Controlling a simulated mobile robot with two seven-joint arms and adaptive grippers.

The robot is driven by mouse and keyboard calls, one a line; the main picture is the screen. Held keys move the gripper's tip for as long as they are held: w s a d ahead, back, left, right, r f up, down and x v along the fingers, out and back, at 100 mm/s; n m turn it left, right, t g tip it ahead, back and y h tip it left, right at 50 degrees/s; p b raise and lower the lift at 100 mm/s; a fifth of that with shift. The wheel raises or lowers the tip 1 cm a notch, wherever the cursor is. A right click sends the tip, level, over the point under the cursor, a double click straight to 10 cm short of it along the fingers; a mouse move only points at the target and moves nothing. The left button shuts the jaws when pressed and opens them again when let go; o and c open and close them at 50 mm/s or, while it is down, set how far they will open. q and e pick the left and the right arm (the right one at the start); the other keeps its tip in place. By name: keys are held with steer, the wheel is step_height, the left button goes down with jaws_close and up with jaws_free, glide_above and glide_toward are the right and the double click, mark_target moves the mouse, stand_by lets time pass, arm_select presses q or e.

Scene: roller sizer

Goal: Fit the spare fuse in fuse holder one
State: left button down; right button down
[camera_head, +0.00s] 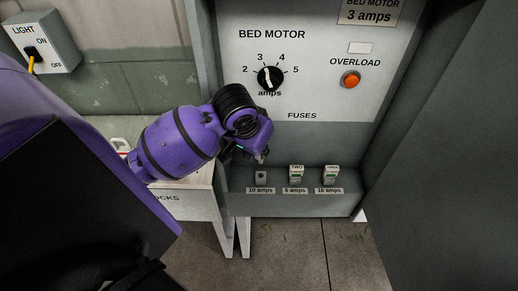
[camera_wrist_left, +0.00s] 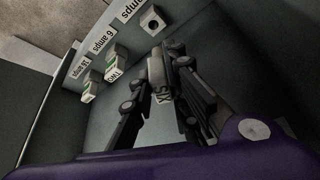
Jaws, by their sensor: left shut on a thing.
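My left gripper (camera_head: 258,154) is above and just left of the row of holders; in the left wrist view (camera_wrist_left: 160,80) its fingers are shut on a small grey fuse (camera_wrist_left: 156,72) with dark lettering, partly hidden by the fingers. The holder over the "10 amps" label (camera_head: 261,177) shows a dark round hole and no fuse; it also shows in the left wrist view (camera_wrist_left: 153,21). The held fuse is apart from it. A white and green fuse marked TWO (camera_head: 296,174) sits over "6 amps". A similar fuse (camera_head: 330,174) sits over "16 amps". My right gripper is out of view.
The holders stand on a grey ledge (camera_head: 290,206) in a recessed cabinet with side walls. Above are a dial (camera_head: 270,78) and an orange overload lamp (camera_head: 349,80). A light switch box (camera_head: 42,42) is at left. A white bench (camera_head: 183,206) stands beside the cabinet.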

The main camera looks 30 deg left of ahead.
mark_target(258, 159)
arm_select(q)
steer(key=shift+f, duration=0.65)
steer(key=shift+f+b, duration=0.35)
steer(key=shift+f, duration=0.55)
step_height(258, 159, down, 2)
steer(key=shift+f+b, duration=0.3)
steer(key=shift+f, duration=0.05)
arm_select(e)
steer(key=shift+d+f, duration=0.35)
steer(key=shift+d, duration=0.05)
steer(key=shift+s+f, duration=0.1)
arm_select(q)
steer(key=shift+p, duration=0.4)
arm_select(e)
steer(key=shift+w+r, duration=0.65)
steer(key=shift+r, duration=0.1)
arm_select(q)
steer(key=shift+r, duration=0.1)
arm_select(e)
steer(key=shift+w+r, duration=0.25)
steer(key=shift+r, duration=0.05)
